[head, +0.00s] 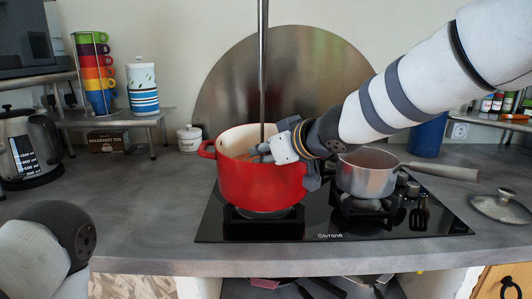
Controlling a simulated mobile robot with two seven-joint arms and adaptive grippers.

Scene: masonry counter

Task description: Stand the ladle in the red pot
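The red pot (262,187) stands on the left front part of the black cooktop, its pale inside partly showing. The ladle (262,70) is upright, its long metal handle rising from the pot's opening past the top of the picture. Its lower end is hidden by the pot wall and my gripper. My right gripper (262,152) reaches in from the right at the pot's rim, and its fingers close around the ladle's handle low down. My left gripper is out of view; only part of my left arm shows at the lower left.
A steel saucepan (367,176) stands right of the pot, its handle pointing right. A glass lid (501,206) lies on the counter at far right. A kettle (30,148), stacked cups (97,72) and a striped canister (142,88) are at left. The counter left of the cooktop is clear.

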